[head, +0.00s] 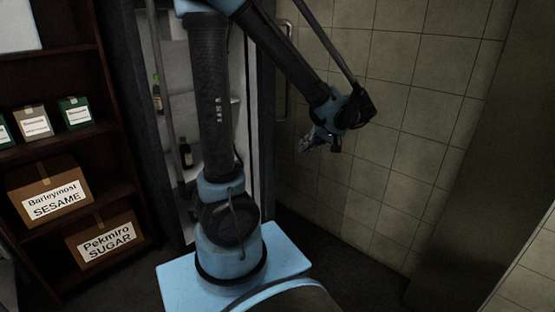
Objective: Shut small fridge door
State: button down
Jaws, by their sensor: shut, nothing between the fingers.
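The small fridge (236,75) stands open behind my arm, its pale interior and shelves showing. Its door (266,100) is swung open on the right and seen nearly edge-on, with a long bar handle (288,75) on its right side. My gripper (308,143) is at the end of the arm, to the right of the door and handle in the picture, in front of the tiled wall. It is shut and empty, and looks apart from the door. My arm hides much of the fridge opening.
Bottles (186,153) stand inside the fridge. A dark shelf (105,128) on the left holds a sesame box (48,190), a sugar box (103,240) and small packets (75,112). A tiled wall (400,120) bounds the right. Some dark floor (340,255) is bare.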

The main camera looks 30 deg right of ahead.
jog(key=w+a+f+n+g, duration=0.2)
jog(key=w+a+f+n, duration=0.1)
jog(key=w+f, duration=0.5)
jog(key=shift+w+a+f+y, duration=0.3)
jog(key=shift+w+a+f, duration=0.1)
jog(key=shift+w+a, duration=0.65)
jog(key=shift+w+d, duration=0.1)
